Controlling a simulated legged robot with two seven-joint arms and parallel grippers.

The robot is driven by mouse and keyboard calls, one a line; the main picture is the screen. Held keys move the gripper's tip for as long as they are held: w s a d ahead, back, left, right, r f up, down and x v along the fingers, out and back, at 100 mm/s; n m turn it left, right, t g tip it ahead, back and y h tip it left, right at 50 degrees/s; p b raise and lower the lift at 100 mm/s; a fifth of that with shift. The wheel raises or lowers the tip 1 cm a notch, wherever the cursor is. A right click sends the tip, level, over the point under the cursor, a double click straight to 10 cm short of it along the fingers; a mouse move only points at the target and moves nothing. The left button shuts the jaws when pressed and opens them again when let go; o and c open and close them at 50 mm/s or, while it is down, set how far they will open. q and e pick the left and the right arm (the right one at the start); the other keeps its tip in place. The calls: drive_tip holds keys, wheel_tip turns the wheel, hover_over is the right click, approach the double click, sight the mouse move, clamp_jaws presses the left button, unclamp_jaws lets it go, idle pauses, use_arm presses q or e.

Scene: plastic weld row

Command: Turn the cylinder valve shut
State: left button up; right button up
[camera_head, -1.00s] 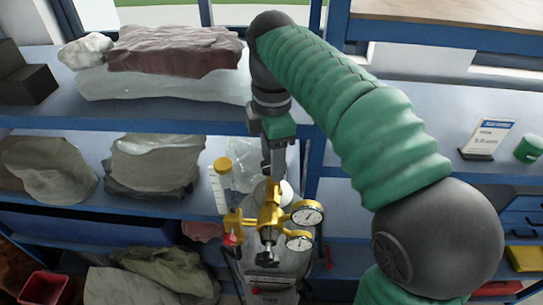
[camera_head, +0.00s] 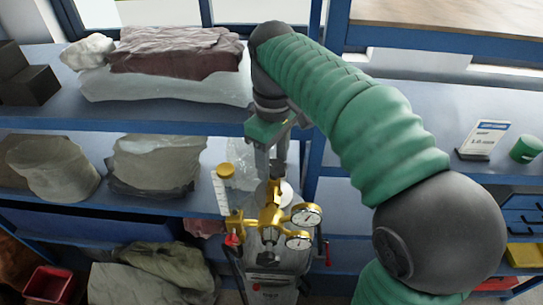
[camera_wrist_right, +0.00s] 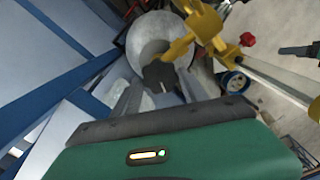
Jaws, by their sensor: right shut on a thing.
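My right gripper (camera_head: 272,168) points down above the brass regulator (camera_head: 270,208) on the gas cylinder. In the right wrist view, a dark knob-like valve handle (camera_wrist_right: 158,76) sits between my two fingers (camera_wrist_right: 160,92), which are shut on it. The grey cylinder (camera_wrist_right: 147,32) shows behind the handle. In the head view the fingers and regulator hide most of the handle. Two round gauges (camera_head: 305,214) are on the right of the regulator. My left gripper is in neither view.
A blue shelf (camera_head: 70,115) behind carries folded cloths and wrapped bundles (camera_head: 155,165). A yellow-capped clear tube (camera_head: 222,190) stands just left of the regulator. A sign (camera_head: 484,139) and a green tin (camera_head: 525,149) stand on the right shelf. A red bin (camera_head: 48,285) is at lower left.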

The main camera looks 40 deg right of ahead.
drive_tip(key=m, duration=0.3)
drive_tip(key=shift+m+p, duration=0.35)
drive_tip(key=shift+m, duration=0.05)
drive_tip(key=m, duration=0.3)
drive_tip(key=shift+d+m+p, duration=0.1)
drive_tip(key=shift+m+p, duration=0.2)
drive_tip(key=m, duration=0.6)
drive_tip(key=shift+p, duration=0.4)
drive_tip(key=shift+s+m, duration=0.1)
drive_tip(key=shift+m, duration=0.3)
drive_tip(key=o, duration=1.4)
drive_tip(key=shift+c, duration=0.2)
